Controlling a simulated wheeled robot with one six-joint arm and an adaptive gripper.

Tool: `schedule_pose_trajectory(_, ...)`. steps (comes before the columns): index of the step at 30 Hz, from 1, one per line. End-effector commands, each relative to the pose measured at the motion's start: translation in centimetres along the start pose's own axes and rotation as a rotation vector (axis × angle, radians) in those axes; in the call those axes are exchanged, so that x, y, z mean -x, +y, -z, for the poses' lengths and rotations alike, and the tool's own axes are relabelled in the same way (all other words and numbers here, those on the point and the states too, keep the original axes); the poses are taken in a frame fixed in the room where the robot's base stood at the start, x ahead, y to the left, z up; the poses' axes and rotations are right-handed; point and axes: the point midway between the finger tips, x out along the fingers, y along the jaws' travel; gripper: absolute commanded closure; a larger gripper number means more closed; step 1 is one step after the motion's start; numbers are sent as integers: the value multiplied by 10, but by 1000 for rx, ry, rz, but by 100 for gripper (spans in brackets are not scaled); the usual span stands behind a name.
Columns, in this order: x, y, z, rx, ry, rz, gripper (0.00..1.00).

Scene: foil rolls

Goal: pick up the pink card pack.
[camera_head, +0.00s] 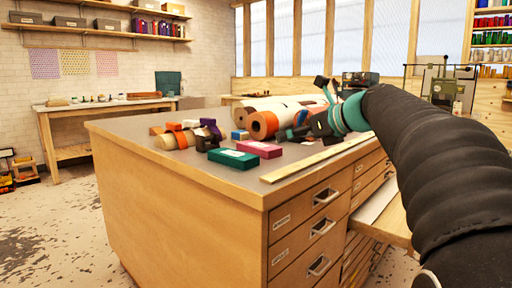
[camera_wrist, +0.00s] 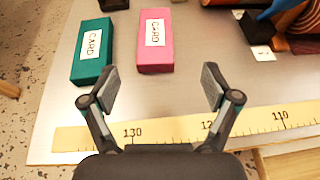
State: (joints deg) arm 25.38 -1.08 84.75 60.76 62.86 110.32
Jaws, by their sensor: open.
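The pink card pack (camera_wrist: 155,53) lies flat on the grey tabletop, with a white label reading CARD. It shows in the head view (camera_head: 259,149), beside the green card pack (camera_head: 233,159), near the table's front corner. In the wrist view the green pack (camera_wrist: 92,48) lies just left of the pink one. My gripper (camera_wrist: 161,84) is open and empty, its fingers spread. In the picture, the pink pack lies between and beyond the fingertips, and nothing is held. In the head view my gripper (camera_head: 322,82) is partly seen at the arm's end, above the table.
A wooden ruler (camera_wrist: 180,131) lies along the table edge, below the fingers in the wrist view. Large rolls (camera_head: 264,124) lie behind the packs. Orange, purple and dark blocks stand left of them. Bare tabletop surrounds the pink pack's near end.

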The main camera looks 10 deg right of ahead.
Motion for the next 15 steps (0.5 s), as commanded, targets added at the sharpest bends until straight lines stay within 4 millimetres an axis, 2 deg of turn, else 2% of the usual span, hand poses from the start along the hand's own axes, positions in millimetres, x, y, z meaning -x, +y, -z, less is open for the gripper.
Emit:
schedule_pose_trajectory(9,-56,2,1,1,2,-4,12)
schedule_pose_trajectory(15,-77,1,0,2,2,-2,12)
